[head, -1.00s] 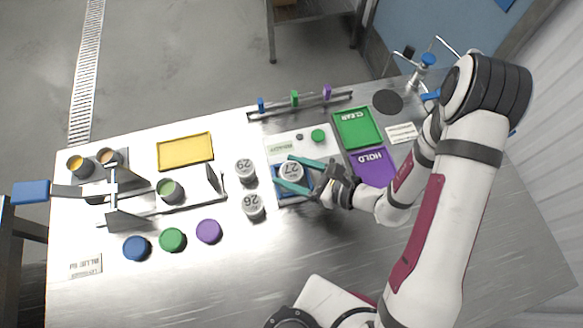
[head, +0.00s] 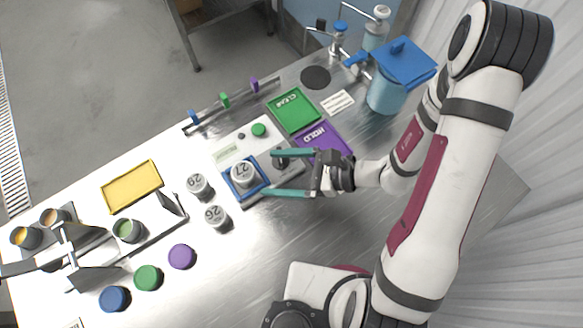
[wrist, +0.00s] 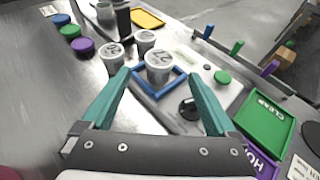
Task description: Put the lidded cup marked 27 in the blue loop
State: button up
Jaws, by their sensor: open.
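The lidded cup marked 27 (head: 243,172) stands upright inside the square blue loop (head: 262,187) on a pale panel. In the wrist view the cup (wrist: 159,68) rises from within the blue loop (wrist: 147,98), whose near corner shows bare. My gripper (head: 270,173) is open and empty, to the right of the cup, its teal fingers pointing at it. In the wrist view the fingers of my gripper (wrist: 160,80) are spread wide, with clear gaps on both sides of the cup.
Lidded cups marked 29 (head: 199,186) and 26 (head: 216,217) stand left of the loop. A dark knob (wrist: 190,108) is on the panel near my fingers. Green CLEAR (head: 294,111) and purple HOLD (head: 322,139) trays lie behind. The front right tabletop is bare.

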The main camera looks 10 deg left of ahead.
jog(key=s+d+r+n+h, duration=1)
jog(key=d+r+n+h, duration=0.1)
jog(key=d+r, duration=0.3)
jog(key=shift+d+n+h, duration=0.2)
jog(key=shift+n+h, duration=0.1)
jog(key=shift+n, duration=0.4)
